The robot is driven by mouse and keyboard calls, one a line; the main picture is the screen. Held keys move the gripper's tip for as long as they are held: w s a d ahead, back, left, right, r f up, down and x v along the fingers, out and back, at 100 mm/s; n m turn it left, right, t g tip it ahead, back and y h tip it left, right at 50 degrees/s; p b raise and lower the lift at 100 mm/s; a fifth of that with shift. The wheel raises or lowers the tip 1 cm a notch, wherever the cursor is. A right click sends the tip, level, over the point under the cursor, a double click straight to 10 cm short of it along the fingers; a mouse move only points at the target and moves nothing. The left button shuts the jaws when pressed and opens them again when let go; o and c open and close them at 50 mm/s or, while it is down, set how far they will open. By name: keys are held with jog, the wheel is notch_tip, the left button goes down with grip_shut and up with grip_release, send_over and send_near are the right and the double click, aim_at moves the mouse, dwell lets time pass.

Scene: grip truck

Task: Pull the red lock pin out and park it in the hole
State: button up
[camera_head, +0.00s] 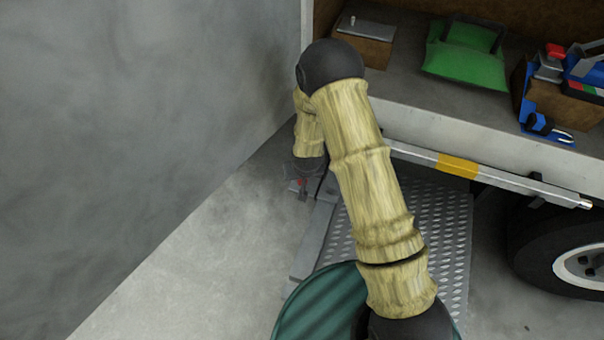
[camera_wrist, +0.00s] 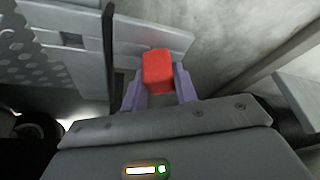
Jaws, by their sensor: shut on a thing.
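In the wrist view, my gripper (camera_wrist: 159,86) is shut on the red lock pin (camera_wrist: 158,68), with a purple-grey finger on each side of its block-shaped red head. The pin's shaft is hidden, so I cannot tell whether it sits in a hole. A pale metal bracket (camera_wrist: 160,35) lies just behind the head. In the head view, my gripper (camera_head: 303,183) is low at the left edge of the tail lift, and only a small bit of red shows there. I cannot make out the parking hole in either view.
The ridged metal lift plate (camera_head: 440,235) lies below the truck bed (camera_head: 450,125). A bumper bar with a yellow patch (camera_head: 458,166) runs above it. A green bag (camera_head: 466,55) and tools lie on the bed. A grey wall (camera_head: 130,130) stands left; a wheel (camera_head: 570,255) stands right.

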jog(key=shift+f, duration=0.15)
dwell(0.3)
jog(key=o, duration=1.1)
jog(key=shift+c, duration=0.2)
jog(key=p+v, duration=0.3)
jog(key=v, duration=1.4)
